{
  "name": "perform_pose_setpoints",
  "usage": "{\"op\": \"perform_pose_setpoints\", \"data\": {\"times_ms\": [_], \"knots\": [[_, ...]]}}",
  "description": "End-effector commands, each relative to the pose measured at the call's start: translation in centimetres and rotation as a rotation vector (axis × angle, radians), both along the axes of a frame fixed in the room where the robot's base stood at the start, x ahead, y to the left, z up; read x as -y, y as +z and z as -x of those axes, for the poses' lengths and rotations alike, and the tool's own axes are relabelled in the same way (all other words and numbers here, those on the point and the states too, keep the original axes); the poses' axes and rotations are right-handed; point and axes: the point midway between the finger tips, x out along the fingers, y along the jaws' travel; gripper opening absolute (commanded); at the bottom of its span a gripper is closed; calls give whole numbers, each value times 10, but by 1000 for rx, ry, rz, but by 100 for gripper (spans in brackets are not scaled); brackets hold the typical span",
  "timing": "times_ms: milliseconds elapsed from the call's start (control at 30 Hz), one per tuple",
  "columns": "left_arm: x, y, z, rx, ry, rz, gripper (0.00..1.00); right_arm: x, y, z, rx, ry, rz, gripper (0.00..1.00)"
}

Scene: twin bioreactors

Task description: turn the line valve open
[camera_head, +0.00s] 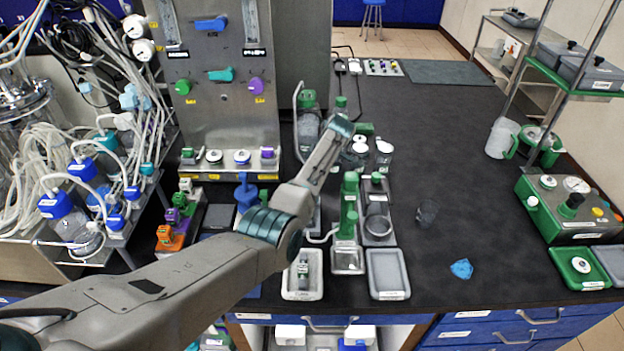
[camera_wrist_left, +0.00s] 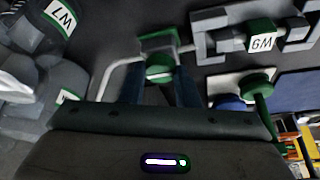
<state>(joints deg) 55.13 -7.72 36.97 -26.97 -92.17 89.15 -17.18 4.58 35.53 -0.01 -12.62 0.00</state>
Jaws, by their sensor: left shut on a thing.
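In the left wrist view a green valve knob (camera_wrist_left: 160,66) sits between the two dark fingers of my left gripper (camera_wrist_left: 159,84), which is shut on it. A green plate (camera_wrist_left: 158,40) lies just beyond the knob, and a pale bent tube (camera_wrist_left: 112,72) runs beside it. I cannot read a label on this valve or tell how far its knob is turned. In the head view my left arm reaches from the lower left over the bench, and its fingers are hidden. My right gripper is not in view.
A steel panel (camera_head: 222,128) with coloured valves stands behind, with tangled tubing at left. White-rimmed trays (camera_head: 388,275) and green-capped bottles crowd the area under my arm. A crumpled blue item (camera_head: 461,268) lies at right. The dark bench (camera_head: 450,140) is clear at centre right.

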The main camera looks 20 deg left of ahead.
Motion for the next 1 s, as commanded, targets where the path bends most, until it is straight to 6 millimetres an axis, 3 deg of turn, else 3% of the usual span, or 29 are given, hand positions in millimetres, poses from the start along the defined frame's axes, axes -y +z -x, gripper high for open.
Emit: {"op": "perform_pose_setpoints", "data": {"times_ms": [433,467,567,867,1000], "knots": [[0,0,0,0,10,2,6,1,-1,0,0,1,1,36],[0,0,0,0,10,2,30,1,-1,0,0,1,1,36],[0,0,0,0,10,2,50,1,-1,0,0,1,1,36],[1,1,0,1,9,1,50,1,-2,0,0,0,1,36],[6,11,0,2,9,2,50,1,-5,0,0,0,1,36]]}}
